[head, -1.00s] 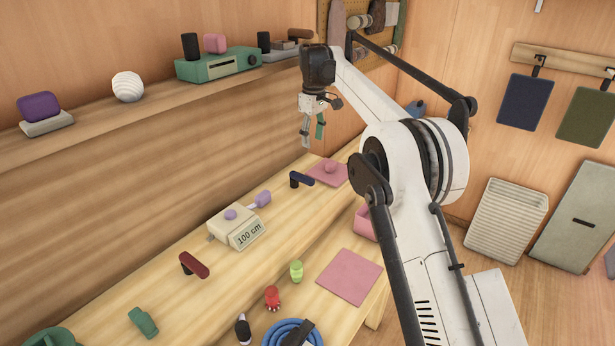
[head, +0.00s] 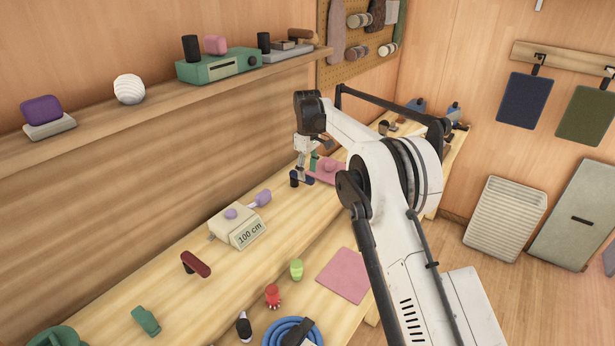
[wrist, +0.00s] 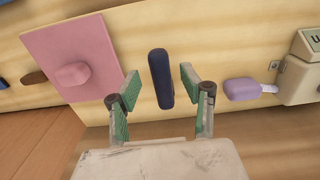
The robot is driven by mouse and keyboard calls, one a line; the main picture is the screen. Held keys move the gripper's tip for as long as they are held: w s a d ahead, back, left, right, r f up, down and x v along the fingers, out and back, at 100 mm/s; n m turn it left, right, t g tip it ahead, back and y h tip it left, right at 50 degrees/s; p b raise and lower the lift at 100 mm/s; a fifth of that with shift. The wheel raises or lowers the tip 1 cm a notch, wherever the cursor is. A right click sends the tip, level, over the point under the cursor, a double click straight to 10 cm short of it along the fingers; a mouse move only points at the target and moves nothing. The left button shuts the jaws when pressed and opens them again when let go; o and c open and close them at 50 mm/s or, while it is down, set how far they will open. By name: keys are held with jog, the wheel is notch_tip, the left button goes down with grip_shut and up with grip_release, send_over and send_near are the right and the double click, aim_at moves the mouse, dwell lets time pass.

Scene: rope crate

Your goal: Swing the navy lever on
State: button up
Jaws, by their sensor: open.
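The navy lever (head: 294,179) stands on the raised back part of the workbench, between the cream box and a pink mat. In the wrist view its dark blue handle (wrist: 161,76) lies between the two green-padded fingers of my gripper (wrist: 157,92), with a gap on each side. My gripper (head: 303,174) is open and low over the lever in the head view, where it partly covers the handle. I cannot tell how far above the handle the fingertips are.
A cream box (head: 237,226) reading "100 cm", with a purple knob, stands to the lever's left. A pink mat with a pink lump (wrist: 73,73) lies close on the other side. A dark red lever (head: 195,264) and a green one (head: 146,321) are nearer.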

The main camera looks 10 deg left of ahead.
jog(key=shift+f, duration=1.45)
grip_shut()
